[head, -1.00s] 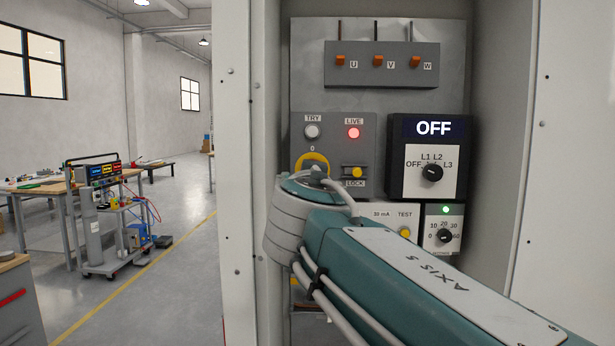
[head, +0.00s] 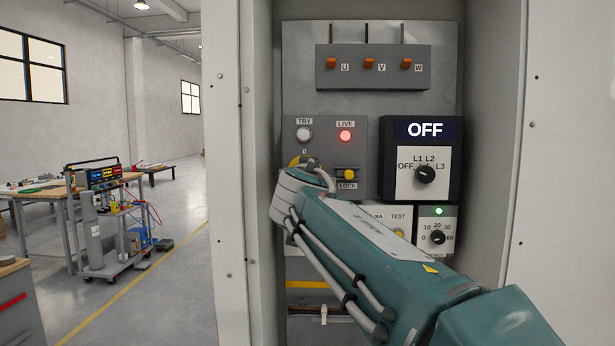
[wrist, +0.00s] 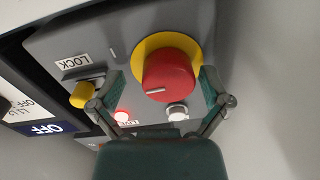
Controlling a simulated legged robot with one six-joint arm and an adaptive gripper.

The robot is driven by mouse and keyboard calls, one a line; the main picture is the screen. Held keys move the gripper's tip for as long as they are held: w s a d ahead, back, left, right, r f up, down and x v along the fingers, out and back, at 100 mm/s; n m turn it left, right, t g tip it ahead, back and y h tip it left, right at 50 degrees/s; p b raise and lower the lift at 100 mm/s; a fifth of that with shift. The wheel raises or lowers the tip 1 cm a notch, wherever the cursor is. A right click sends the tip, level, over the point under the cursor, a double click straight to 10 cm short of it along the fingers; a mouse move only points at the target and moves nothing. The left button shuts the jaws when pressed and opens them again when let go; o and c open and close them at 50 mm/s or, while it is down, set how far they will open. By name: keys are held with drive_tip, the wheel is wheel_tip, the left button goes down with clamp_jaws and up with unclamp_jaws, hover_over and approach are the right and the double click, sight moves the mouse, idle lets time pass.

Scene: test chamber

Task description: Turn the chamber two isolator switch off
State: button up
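The isolator switch is a red rotary knob (wrist: 169,76) on a yellow disc (wrist: 150,43), set in a grey panel. In the wrist view, the white line on the knob points left, and a "I" mark stands to its upper left. My gripper (wrist: 161,78) is open, with one finger on each side of the knob and a small gap visible on both sides. In the head view, my arm hides the knob and my gripper; only a piece of the yellow disc (head: 294,161) and the "0" above it show. The LIVE lamp (head: 345,135) glows red.
The yellow LOCK slider (head: 347,174) and white TRY button (head: 304,134) are close to the knob. A selector box (head: 425,174) reading OFF is at right. Cabinet side walls (head: 496,150) flank the panel. A trolley (head: 110,230) stands out on the floor at left.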

drive_tip(key=shift+s+a, duration=0.1)
drive_tip(key=shift+a, duration=0.4)
drive_tip(key=c, duration=1.1)
drive_tip(key=shift+d, duration=0.1)
drive_tip(key=shift+c, duration=0.2)
drive_tip(key=shift+n, duration=0.3)
drive_tip(key=n, duration=0.8)
drive_tip(key=shift+d+n, duration=0.1)
drive_tip(key=shift+n, duration=0.2)
drive_tip(key=n, duration=0.4)
drive_tip(key=shift+n, duration=0.3)
drive_tip(key=shift+f+n, duration=0.1)
drive_tip(key=shift+n, duration=1.9)
